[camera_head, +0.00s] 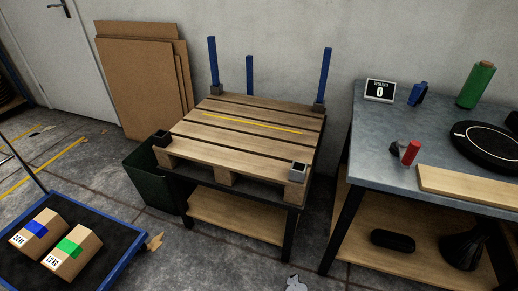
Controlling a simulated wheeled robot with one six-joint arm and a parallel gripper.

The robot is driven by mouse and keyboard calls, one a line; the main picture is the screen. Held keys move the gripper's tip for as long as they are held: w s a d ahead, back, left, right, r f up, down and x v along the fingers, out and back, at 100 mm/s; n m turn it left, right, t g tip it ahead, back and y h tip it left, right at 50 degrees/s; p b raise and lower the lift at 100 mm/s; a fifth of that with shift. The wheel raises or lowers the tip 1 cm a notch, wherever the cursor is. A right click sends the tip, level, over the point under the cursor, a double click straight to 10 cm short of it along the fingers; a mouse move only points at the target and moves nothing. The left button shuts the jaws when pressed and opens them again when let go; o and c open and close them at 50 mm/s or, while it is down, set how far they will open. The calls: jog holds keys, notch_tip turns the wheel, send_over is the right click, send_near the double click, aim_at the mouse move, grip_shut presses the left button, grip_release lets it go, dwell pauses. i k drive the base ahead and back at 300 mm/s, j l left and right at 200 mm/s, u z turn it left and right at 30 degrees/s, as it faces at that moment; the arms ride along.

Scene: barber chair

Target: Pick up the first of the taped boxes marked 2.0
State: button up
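Two brown taped boxes lie side by side on a dark platform with a blue frame (93,203) at the lower left. The box with blue tape (50,222) is on the left, and its small label seems to read 2.0 KG. The box with green tape (85,252) is to its right and nearer; its label seems to read 1.2 KG, though the print is small. Both boxes sit at a slant, with a narrow gap between them. My gripper is not in view, so its state is hidden.
A wooden pallet (240,113) with blue corner posts rests on a stand in the middle. A dark green bin (150,180) stands left of it. A metal-topped workbench (365,140) with tools, a green roll (475,84) and a display (380,89) is at right. Cardboard sheets (140,85) lean behind.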

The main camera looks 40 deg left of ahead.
aim_at(37, 237)
jog(key=u, duration=3.1)
jog(key=i+j, duration=0.25)
jog(key=i+j+z, duration=0.1)
jog(key=j, duration=0.35)
jog(key=i+j, duration=0.35)
jog(key=i+j+z, duration=0.1)
jog(key=j, duration=0.3)
jog(key=i+j, duration=0.3)
jog(key=i+j+z, duration=0.1)
jog(key=i+j, duration=0.5)
jog(key=j, duration=0.15)
jog(key=i+j+z, duration=0.15)
jog(key=j, duration=0.25)
jog(key=i+j, duration=0.35)
jog(key=i+j+z, duration=0.05)
